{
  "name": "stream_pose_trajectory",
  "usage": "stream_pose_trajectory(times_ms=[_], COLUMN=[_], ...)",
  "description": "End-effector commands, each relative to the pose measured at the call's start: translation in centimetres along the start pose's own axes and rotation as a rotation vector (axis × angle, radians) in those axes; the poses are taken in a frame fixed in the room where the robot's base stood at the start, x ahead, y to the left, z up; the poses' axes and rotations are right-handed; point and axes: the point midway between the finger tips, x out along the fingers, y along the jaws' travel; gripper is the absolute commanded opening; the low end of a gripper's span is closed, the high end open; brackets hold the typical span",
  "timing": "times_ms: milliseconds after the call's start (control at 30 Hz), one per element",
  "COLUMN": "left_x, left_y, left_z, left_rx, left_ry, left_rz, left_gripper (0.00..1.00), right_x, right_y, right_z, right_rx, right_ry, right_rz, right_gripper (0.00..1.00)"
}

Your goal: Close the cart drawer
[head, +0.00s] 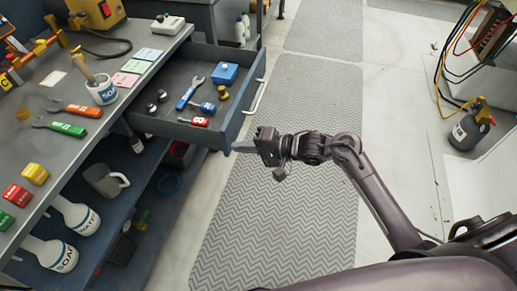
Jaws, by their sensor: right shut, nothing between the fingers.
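The cart drawer (237,118) is pulled out from under the grey cart top (84,147) and stands open. Its front panel faces right and carries a pale bar handle (258,97). Inside lie a blue box, a blue-handled wrench, a red-handled tool and several small round parts. My right gripper (240,147) is shut and empty. Its fingertips are at the near lower corner of the drawer front; I cannot tell whether they touch it. My left gripper is out of view.
Lower shelves hold soap bottles (77,215) and a grey mug (104,181). A patterned floor mat (290,215) lies clear to the right. Cables and a dark canister (467,131) stand at far right.

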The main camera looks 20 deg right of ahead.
Motion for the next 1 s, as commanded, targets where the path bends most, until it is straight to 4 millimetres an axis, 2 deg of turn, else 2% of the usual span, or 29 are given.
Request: stream_pose_trajectory(times_ms=[133,667,867,1000], left_x=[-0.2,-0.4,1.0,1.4], left_y=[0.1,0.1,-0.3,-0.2], left_z=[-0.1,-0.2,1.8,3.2], left_rx=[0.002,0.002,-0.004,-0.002], left_ry=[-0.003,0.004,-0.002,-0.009], left_rz=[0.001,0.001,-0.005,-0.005], left_gripper=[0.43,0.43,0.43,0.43], right_x=[0.8,1.5,4.2,7.4], right_y=[-0.2,-0.6,-1.7,-2.8], right_z=[0.0,0.0,0.1,0.1], right_rx=[-0.001,0.001,0.002,0.002], right_ry=[0.000,0.000,-0.002,-0.002], right_rz=[0.002,0.000,-0.001,-0.003], right_gripper=[0.00,0.00,0.00,0.00])
